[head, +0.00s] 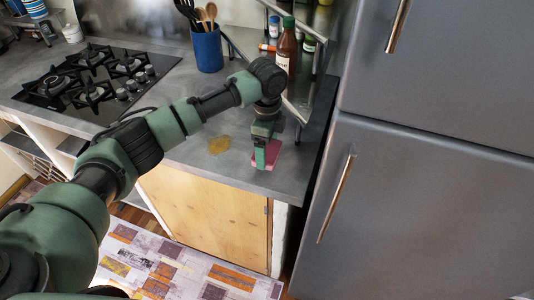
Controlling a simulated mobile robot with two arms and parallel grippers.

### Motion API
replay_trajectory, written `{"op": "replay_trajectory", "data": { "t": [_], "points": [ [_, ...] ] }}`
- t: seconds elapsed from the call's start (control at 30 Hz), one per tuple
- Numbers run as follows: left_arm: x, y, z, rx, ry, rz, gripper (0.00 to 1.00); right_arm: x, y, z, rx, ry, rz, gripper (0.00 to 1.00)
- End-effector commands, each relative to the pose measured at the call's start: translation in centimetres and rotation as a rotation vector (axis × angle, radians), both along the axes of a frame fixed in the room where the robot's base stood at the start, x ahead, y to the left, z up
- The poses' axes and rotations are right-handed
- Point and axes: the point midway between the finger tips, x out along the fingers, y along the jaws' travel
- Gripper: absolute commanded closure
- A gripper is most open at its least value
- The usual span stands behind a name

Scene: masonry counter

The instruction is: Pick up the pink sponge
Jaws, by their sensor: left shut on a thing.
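The pink sponge (274,151) is at the right end of the grey counter, close to its front edge. My left gripper (266,156) points down over it and is shut on it, with the green fingers covering part of the sponge. I cannot tell whether the sponge still touches the counter. My right gripper is not in view.
A brown spill (218,145) lies on the counter left of the gripper. Behind are a metal rack (303,103) with a sauce bottle (286,47) and a blue utensil pot (207,50). A gas hob (95,80) is at left, a grey fridge (425,190) at right.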

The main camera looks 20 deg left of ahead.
Motion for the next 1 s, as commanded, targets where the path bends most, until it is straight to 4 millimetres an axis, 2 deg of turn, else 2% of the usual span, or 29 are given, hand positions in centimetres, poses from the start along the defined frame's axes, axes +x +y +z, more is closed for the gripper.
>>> {"op": "replay_trajectory", "data": {
  "t": [0.17, 0.4, 0.6, 0.8, 1.0],
  "points": [
    [0.2, -0.1, 4.3, -0.003, -0.008, -0.002, 0.52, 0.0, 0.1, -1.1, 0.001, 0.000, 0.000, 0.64],
    [0.1, -0.1, 11.3, -0.003, -0.005, 0.000, 0.52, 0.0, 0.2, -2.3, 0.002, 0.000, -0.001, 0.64],
    [0.1, 0.0, 15.7, 0.000, -0.003, 0.000, 0.52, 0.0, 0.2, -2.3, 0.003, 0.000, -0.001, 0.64],
    [0.0, 0.0, 17.4, -0.001, -0.001, 0.000, 0.52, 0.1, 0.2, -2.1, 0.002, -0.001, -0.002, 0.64],
    [0.0, 0.0, 17.5, -0.001, 0.001, 0.000, 0.52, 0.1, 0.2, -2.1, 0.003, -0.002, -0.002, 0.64]
  ]
}}
